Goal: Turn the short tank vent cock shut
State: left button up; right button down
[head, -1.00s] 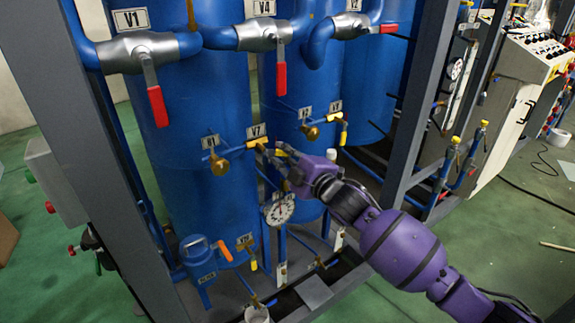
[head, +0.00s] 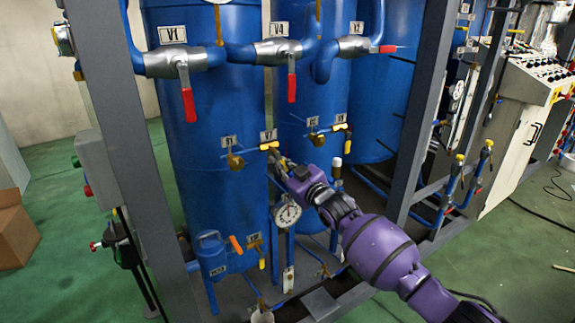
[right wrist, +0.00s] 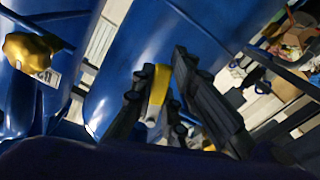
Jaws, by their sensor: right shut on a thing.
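The cock under the tag V7 has a yellow handle (head: 269,146) and sits low on the blue tanks, between the two front ones. My right gripper (head: 281,163) is at this cock, just below and to the right of its body. In the right wrist view the yellow lever (right wrist: 158,88) with a pale tip lies between the fingers of my right gripper (right wrist: 160,110), which are shut on it. The fingers hide part of the lever in the head view, so its exact angle is hard to tell. My left gripper is not in view.
A brass valve (head: 235,161) stands just left of the cock, and a second yellow-handled cock (head: 340,127) to its right. A round gauge (head: 287,213) hangs below my right gripper. Grey frame posts (head: 430,110) stand close to my right arm.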

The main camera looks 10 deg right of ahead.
jog(key=shift+s+a+m, duration=0.15)
jog(key=shift+a+m, duration=0.2)
jog(key=shift+m, duration=0.45)
jog(key=shift+s+a+f+m+p, duration=0.1)
jog(key=shift+a+m+p, duration=0.2)
jog(key=shift+m, duration=0.4)
jog(key=shift+s+a+f+m+p, duration=0.1)
jog(key=shift+a+m+p, duration=0.15)
jog(key=shift+m, duration=0.45)
jog(key=c, duration=1.7)
grip_release()
jog(key=v, duration=1.2)
